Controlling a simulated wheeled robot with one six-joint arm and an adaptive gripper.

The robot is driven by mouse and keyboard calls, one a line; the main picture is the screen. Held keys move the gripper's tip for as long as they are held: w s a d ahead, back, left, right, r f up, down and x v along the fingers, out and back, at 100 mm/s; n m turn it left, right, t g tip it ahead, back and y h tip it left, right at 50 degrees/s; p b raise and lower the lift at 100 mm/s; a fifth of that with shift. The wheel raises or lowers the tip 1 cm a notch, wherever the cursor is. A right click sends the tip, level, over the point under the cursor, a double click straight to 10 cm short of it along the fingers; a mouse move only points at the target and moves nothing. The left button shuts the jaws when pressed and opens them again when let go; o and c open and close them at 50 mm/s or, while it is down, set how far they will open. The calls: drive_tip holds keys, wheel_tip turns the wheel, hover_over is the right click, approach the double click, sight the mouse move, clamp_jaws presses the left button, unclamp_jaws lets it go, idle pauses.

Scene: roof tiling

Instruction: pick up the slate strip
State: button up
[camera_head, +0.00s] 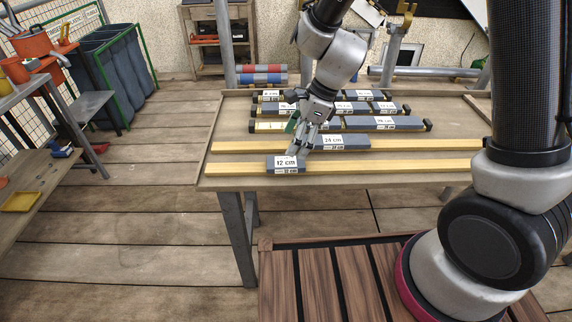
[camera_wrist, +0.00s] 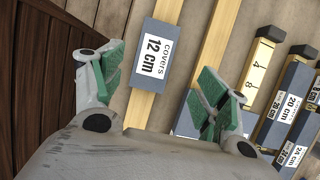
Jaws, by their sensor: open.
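Several dark grey slate strips with white length labels lie on the table; the task does not say which one. The 12 cm slate strip (camera_head: 285,165) lies on the nearest wooden batten, and it also shows in the wrist view (camera_wrist: 153,52), labelled "covers 12 cm". The 24 cm slate strip (camera_head: 342,142) lies on the batten behind; a dark strip is partly hidden by the right finger in the wrist view. My gripper (camera_head: 300,140) is open and empty, its green-padded fingers (camera_wrist: 160,90) apart. In the wrist view the 12 cm strip shows between and beyond the fingertips.
Further labelled strips (camera_head: 385,123) lie in rows at the back of the wooden table (camera_head: 225,125). Long battens (camera_head: 400,166) run across its front. The near left of the table is bare. Grey bins (camera_head: 105,65) and a side bench stand to the left.

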sight(287, 161)
drive_tip(key=x, duration=0.5)
drive_tip(key=shift+s+d+f, duration=0.1)
drive_tip(key=shift+s+d, duration=0.1)
drive_tip(key=shift+s, duration=0.2)
drive_tip(key=shift+a+f, duration=0.2)
drive_tip(key=shift+f, duration=0.25)
drive_tip(key=c, duration=1.2)
